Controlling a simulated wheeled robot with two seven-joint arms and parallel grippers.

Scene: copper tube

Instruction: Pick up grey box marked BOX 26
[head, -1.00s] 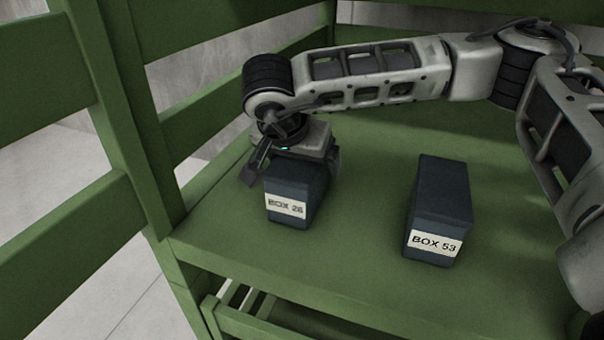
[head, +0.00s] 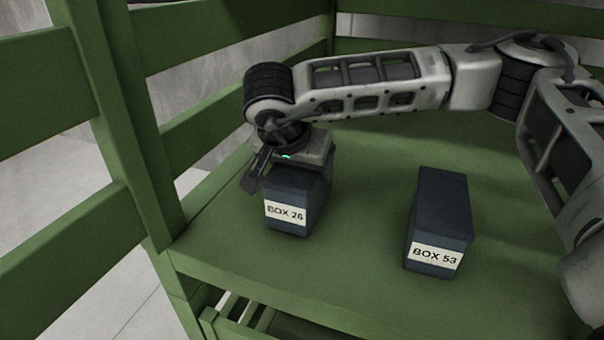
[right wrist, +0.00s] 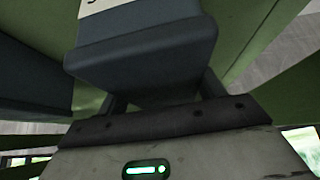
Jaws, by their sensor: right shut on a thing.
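The dark blue-grey box marked BOX 26 (head: 291,196) stands upright on the left of the green shelf, its white label facing me in the head view. My right gripper (head: 291,170) is over its top from behind and is shut on it, with one dark finger at the box's left side. In the right wrist view, a dark box (right wrist: 145,45) sits between the gripper's fingers, its label cut off at the top edge. I cannot tell clearly whether BOX 26 touches the shelf. My left gripper is not in view.
A similar box marked BOX 53 (head: 439,220) stands to the right of BOX 26, with a clear gap between them. The green shelf (head: 345,265) has a post (head: 140,150) and side rails at its left. Free shelf surface lies in front of both boxes.

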